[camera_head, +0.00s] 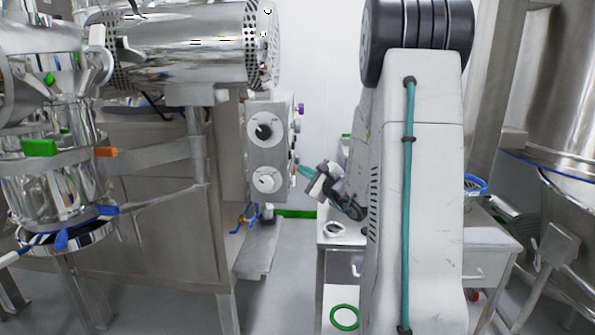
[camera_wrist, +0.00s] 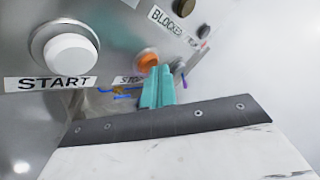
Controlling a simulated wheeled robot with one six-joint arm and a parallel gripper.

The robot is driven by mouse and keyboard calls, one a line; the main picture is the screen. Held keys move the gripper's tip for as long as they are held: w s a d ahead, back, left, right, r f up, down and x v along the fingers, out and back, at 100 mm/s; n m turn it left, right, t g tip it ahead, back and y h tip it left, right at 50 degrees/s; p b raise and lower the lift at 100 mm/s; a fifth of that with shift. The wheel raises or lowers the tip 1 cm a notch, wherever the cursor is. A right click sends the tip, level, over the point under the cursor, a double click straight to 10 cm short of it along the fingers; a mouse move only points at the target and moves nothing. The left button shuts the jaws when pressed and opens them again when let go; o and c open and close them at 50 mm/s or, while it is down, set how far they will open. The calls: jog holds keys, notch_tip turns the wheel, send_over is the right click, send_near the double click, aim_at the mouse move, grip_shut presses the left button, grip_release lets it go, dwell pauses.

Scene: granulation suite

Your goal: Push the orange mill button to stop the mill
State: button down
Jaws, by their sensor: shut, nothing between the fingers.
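The orange button (camera_wrist: 147,61) sits in a metal ring on the panel in the wrist view. A label beginning "STO" lies below it, partly hidden by my fingers. My gripper (camera_wrist: 159,72) has its teal fingers shut and empty. The fingertips appear just below and right of the orange button, overlapping its lower edge. I cannot tell whether they touch it. In the head view my gripper (camera_head: 305,172) is beside the right side of the grey control box (camera_head: 267,158). The orange button cannot be made out there.
A large white button (camera_wrist: 70,54) labelled START is left of the orange one. A dark knob (camera_wrist: 186,5) and a BLOCKED label (camera_wrist: 172,27) are above right. In the head view, a white-topped cart (camera_head: 330,240) stands below my gripper, and steel machinery (camera_head: 150,190) fills the left.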

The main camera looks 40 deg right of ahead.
jog(key=shift+s+d, duration=0.55)
jog(key=shift+s, duration=0.1)
jog(key=s+d, duration=0.3)
jog(key=s, duration=0.1)
jog(key=shift+d, duration=0.15)
dwell(0.3)
dwell(0.8)
